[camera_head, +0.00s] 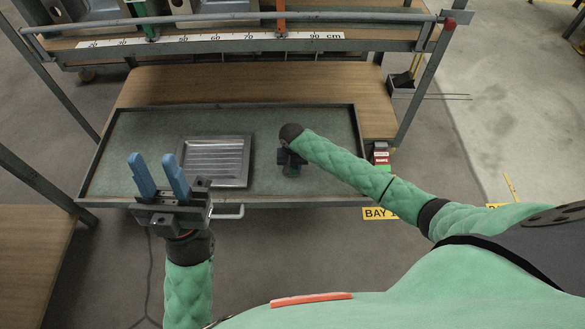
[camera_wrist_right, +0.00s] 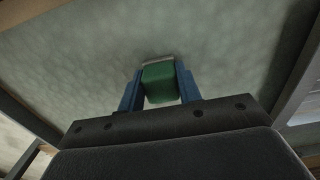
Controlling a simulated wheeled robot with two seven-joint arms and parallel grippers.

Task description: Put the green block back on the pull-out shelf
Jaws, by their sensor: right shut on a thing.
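The pull-out shelf (camera_head: 335,130) is a dark-rimmed tray with a grey-green surface, standing out below the upper rack. My right gripper (camera_head: 291,170) points down over the right half of the shelf. In the right wrist view its blue fingers (camera_wrist_right: 159,88) are shut on the green block (camera_wrist_right: 158,83). I cannot tell whether the block touches the shelf surface. My left gripper (camera_head: 158,178) is open and empty, with its blue fingers apart, over the shelf's front left corner.
A ribbed metal tray (camera_head: 216,160) lies on the shelf, left of my right gripper. A metal handle (camera_head: 228,212) sticks out at the shelf's front edge. The upper rack (camera_head: 250,28) with a centimetre scale hangs behind. Red and green items (camera_head: 380,153) stand beside the shelf's right edge.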

